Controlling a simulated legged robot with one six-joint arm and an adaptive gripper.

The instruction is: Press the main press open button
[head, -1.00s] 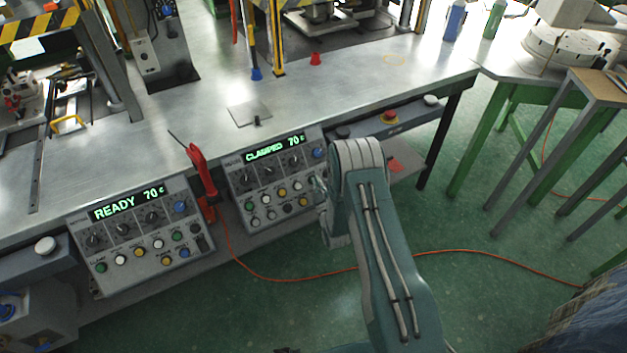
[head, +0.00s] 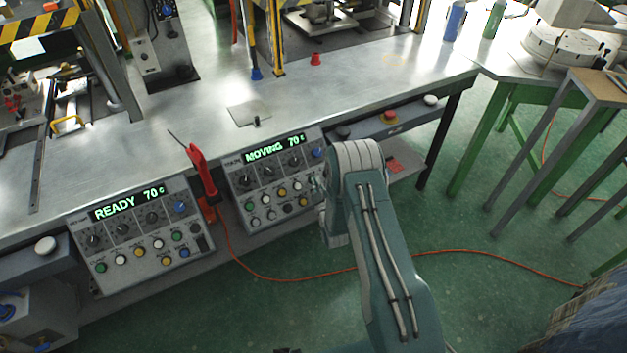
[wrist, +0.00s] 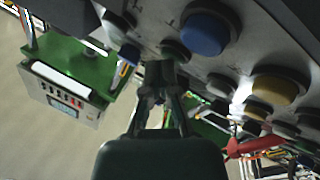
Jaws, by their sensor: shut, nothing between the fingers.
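The right control panel (head: 262,178) has a lit green display (head: 274,148) reading "MOVING 70 c", with knobs and several coloured buttons below. My gripper (head: 317,184) is at the panel's right edge in the head view, partly hidden by my arm. In the wrist view my gripper (wrist: 160,75) is shut and empty. Its tips are at a dark greenish button (wrist: 175,50) on the panel face; I cannot tell whether they touch it. A large blue button (wrist: 205,32) and a yellow button (wrist: 278,86) are close by.
A second control panel (head: 140,235) reads "READY 70 c" at the left. A red-handled tool (head: 201,170) stands between the panels. The metal table (head: 180,110) lies behind them. An orange cable (head: 440,252) crosses the green floor.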

